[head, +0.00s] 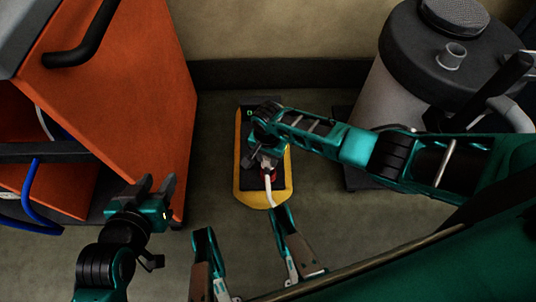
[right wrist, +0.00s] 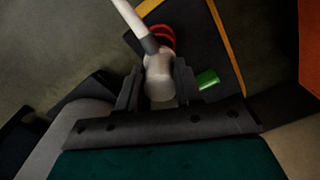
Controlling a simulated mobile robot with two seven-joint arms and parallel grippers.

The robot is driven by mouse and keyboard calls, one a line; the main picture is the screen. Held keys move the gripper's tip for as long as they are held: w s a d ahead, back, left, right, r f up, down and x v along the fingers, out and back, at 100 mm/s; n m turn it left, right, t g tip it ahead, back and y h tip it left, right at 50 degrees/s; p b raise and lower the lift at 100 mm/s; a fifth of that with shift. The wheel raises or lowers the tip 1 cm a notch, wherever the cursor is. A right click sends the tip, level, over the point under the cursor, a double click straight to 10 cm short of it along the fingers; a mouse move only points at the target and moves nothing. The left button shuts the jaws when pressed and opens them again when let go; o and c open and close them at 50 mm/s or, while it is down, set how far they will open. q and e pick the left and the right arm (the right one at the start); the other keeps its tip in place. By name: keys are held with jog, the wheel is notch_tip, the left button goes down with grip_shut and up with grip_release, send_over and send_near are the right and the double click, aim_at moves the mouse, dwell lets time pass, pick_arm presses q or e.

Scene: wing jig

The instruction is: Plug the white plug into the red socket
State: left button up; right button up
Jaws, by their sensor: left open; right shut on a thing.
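The white plug (right wrist: 160,76) is between the fingers of my right gripper (right wrist: 158,88), which is shut on it. Its pale cable (right wrist: 130,18) runs up and away in the right wrist view. The red socket (head: 269,173) is on a yellow-edged black block on the floor. In the right wrist view the socket (right wrist: 160,35) shows as red rings just behind the plug, partly hidden by it. I cannot tell whether the plug touches the socket or is in it. In the head view the right gripper (head: 262,161) is over the block. My left gripper (head: 157,187) is open and empty, left of the block.
The block (head: 246,186) lies on bare floor. A green switch-like part (right wrist: 207,79) is beside the right gripper. An orange cabinet (head: 125,85) with a blue hose (head: 31,185) stands left. A grey canister (head: 380,100) with a black lid stands right. A wall is behind.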

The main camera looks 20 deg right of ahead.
jog(key=shift+f, duration=0.1)
jog(key=shift+f, duration=0.45)
jog(key=shift+f, duration=0.1)
dwell(0.4)
jog(key=shift+w+f+b, duration=0.1)
jog(key=shift+f+b, duration=0.2)
jog(key=shift+f, duration=0.75)
jog(key=o, duration=1.1)
